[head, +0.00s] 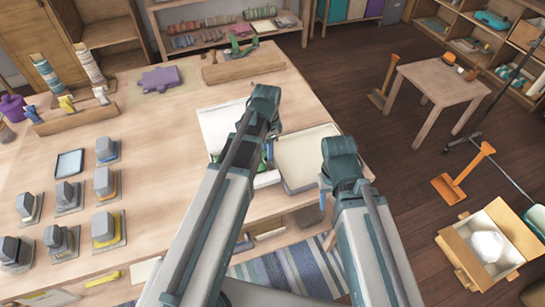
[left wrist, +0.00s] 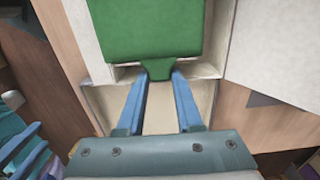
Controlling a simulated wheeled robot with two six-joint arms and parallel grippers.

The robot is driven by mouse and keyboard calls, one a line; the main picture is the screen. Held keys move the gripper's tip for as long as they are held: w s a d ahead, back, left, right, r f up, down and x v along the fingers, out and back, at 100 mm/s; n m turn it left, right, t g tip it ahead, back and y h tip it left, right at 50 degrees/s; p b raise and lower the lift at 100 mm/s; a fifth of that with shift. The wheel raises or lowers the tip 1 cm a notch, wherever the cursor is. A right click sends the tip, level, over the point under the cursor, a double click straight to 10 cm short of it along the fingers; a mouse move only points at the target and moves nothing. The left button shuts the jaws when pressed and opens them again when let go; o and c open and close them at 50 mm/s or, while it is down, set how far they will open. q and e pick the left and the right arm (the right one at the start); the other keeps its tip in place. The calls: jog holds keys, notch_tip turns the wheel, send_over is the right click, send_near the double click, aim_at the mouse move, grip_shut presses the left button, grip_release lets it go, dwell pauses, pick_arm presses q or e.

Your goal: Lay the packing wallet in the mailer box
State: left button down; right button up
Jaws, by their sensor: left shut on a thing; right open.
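The green packing wallet (left wrist: 145,28) hangs from my left gripper (left wrist: 161,75), whose blue fingers are shut on its small tab. The open mailer box (left wrist: 98,108) lies beneath, pale inside, with the wallet over part of it. In the head view, the white box (head: 214,116) is on the table, and my left arm covers much of it. My left gripper (head: 265,160) is mostly hidden behind its arm there, with a little green beside it. I cannot tell whether the wallet touches the box floor. My right gripper (head: 325,190) is open at the table's front edge.
A pale flat box or panel (head: 305,150) lies just right of the mailer box. A wooden block (head: 243,67) stands behind. Several grey-topped pieces (head: 105,182) and a dark-rimmed tray (head: 69,163) occupy the table's left. Table surface between them is clear.

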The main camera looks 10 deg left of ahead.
pick_arm(q)
jog(key=shift+s+f, duration=0.1)
jog(key=shift+f, duration=0.6)
jog(key=shift+r, duration=0.1)
pick_arm(e)
jog(key=shift+d+f, duration=0.2)
jog(key=shift+f, duration=0.35)
pick_arm(q)
jog(key=shift+f+b, duration=0.65)
jog(key=shift+b, duration=0.05)
jog(key=c, duration=0.6)
grip_release()
jog(key=shift+r, duration=0.1)
pick_arm(e)
jog(key=shift+f, duration=0.6)
pick_arm(q)
jog(key=shift+r, duration=0.15)
pick_arm(e)
jog(key=shift+r, duration=0.15)
